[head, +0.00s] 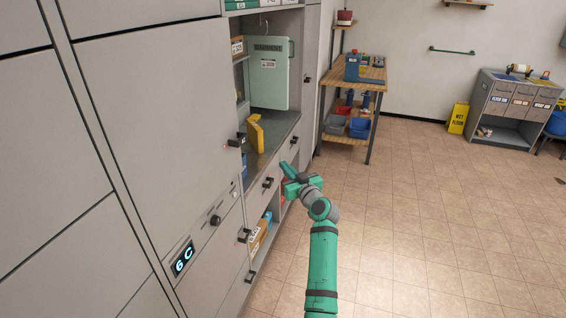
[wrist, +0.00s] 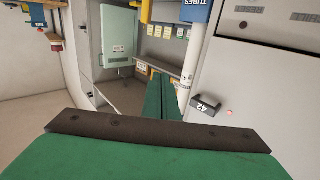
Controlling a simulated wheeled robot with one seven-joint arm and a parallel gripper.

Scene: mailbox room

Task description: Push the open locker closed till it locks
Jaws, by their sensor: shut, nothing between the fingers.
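A large grey locker door (head: 150,100) fills the left of the head view. It has a black handle (head: 237,141) and a small red light at its right edge. In the wrist view a grey door (wrist: 260,75) at the right carries a black handle marked 42 (wrist: 207,103) and a lit red dot. It looks like the same door; how far it stands open I cannot tell. My green gripper (head: 287,170) is in front of the locker wall, right of that handle and apart from it. In the wrist view its fingers (wrist: 161,100) are together and empty.
A recess in the wall holds a pale green cabinet (head: 269,75) and a yellow object (head: 255,133). Small drawers with black handles (head: 268,183) lie below. A wooden workbench (head: 352,75) stands beyond. The tiled floor (head: 430,220) at the right is clear.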

